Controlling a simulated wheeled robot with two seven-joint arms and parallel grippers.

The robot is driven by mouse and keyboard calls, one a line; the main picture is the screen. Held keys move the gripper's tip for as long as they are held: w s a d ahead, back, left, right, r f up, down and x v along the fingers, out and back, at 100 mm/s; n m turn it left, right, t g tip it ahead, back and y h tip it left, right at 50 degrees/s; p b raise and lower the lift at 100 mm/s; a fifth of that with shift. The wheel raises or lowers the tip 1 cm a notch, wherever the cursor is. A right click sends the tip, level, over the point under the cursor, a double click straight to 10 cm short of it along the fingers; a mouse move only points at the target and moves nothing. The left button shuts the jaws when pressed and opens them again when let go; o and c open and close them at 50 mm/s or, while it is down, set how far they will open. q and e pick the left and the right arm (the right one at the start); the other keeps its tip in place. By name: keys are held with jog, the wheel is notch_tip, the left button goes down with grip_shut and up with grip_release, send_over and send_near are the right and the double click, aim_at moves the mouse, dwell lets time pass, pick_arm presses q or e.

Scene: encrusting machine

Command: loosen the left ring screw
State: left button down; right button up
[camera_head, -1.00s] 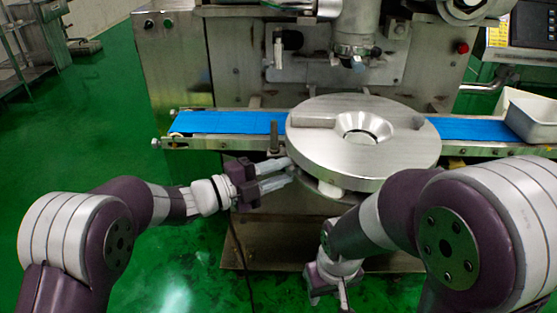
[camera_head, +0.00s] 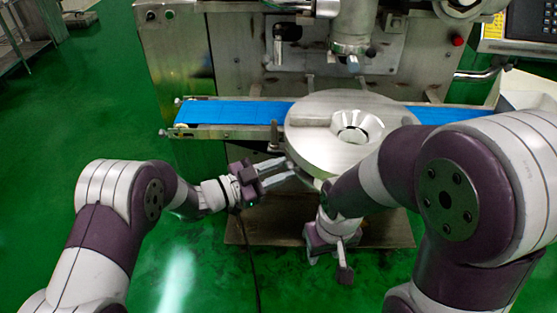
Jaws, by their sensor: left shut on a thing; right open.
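The round metal ring plate (camera_head: 318,145) with a funnel hole sits in the middle, over the conveyor. My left gripper (camera_head: 293,173) comes in from the left, with its fingertips at the plate's lower left rim. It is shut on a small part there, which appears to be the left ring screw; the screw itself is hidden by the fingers. My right gripper (camera_head: 328,262) hangs below and in front of the plate, open and empty, apart from the machine.
A blue conveyor belt (camera_head: 235,112) runs left and right behind the plate. A dark upright bolt (camera_head: 273,136) stands just left of the plate. The nozzle (camera_head: 351,45) hangs above. A white tray (camera_head: 529,91) is at right. The green floor at left is free.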

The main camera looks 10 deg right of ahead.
pick_arm(q)
jog(key=n+p, duration=0.2)
jog(key=n, duration=0.1)
jog(key=shift+s+r+n+p, duration=0.1)
jog(key=shift+n+p, duration=0.2)
jog(key=shift+p, duration=0.1)
jog(key=shift+n+p, duration=1.1)
jog(key=shift+n, duration=0.6)
jog(key=shift+f, duration=0.2)
jog(key=shift+s, duration=0.1)
jog(key=c, duration=0.9)
grip_release()
jog(key=shift+o, duration=0.2)
jog(key=v, duration=1.2)
jog(key=shift+a, duration=0.4)
